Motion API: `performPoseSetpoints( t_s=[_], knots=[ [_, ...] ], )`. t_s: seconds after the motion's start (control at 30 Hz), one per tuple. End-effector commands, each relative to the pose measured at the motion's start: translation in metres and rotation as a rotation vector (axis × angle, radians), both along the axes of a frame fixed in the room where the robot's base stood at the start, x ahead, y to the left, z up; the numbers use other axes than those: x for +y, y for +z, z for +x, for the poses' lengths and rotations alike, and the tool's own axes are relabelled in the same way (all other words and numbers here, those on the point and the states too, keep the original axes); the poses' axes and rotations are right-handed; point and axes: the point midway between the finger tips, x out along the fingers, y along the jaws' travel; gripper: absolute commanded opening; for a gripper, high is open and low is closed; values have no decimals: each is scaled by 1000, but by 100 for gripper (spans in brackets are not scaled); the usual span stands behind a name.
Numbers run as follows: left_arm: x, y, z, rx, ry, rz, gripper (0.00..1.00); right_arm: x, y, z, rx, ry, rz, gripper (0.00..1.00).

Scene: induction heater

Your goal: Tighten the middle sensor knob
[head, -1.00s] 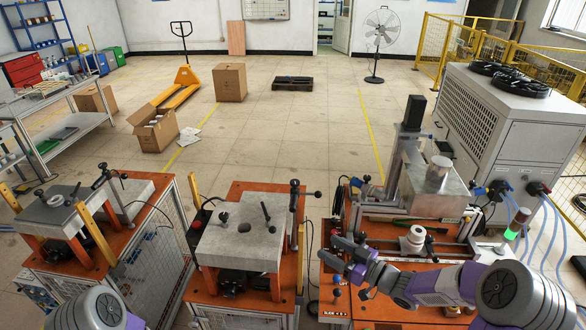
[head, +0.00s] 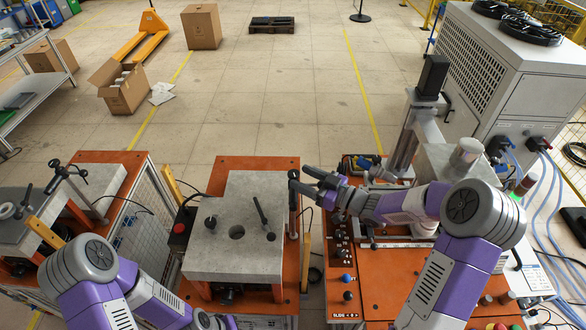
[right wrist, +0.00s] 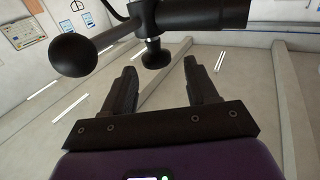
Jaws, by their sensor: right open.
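The middle station's grey slab (head: 262,188) stands on an orange bench, with dark knobs and levers on it. A black sensor post (head: 293,188) stands at the slab's right edge. My right gripper (head: 301,178) is open at the post's upper part, coming from the right. In the right wrist view, a black knob (right wrist: 155,56) hangs below a dark bar, between or just beyond the open fingertips (right wrist: 160,68); no finger clearly touches it. A black ball-ended lever (right wrist: 82,55) sticks out left of the knob. My left gripper (head: 215,322) is at the bottom edge, partly cut off.
A similar left station (head: 135,165) stands beside the middle one. The right orange bench (head: 395,285) carries the heater machine and several small knobs. A red button box (head: 180,229) is at the middle bench's left side.

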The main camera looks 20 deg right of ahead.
Motion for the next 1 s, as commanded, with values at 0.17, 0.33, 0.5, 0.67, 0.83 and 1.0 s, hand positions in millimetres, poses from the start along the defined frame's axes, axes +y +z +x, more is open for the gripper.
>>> performPoseSetpoints(
  t_s=[0.17,0.33,0.5,0.67,0.83,1.0],
  knots=[
    [0,5,1,-2,1,0,0,19,1,19,1,2,2,58],
    [0,6,1,-2,1,0,0,26,0,27,0,0,0,58],
    [0,6,1,-2,1,0,0,27,0,28,1,-1,0,58],
    [0,6,1,-2,1,0,0,26,0,28,1,-1,0,47],
    [0,6,1,-2,1,0,0,26,0,28,0,-1,0,21],
    [0,5,1,-2,1,0,0,26,1,27,-1,-2,1,7]
  ],
)
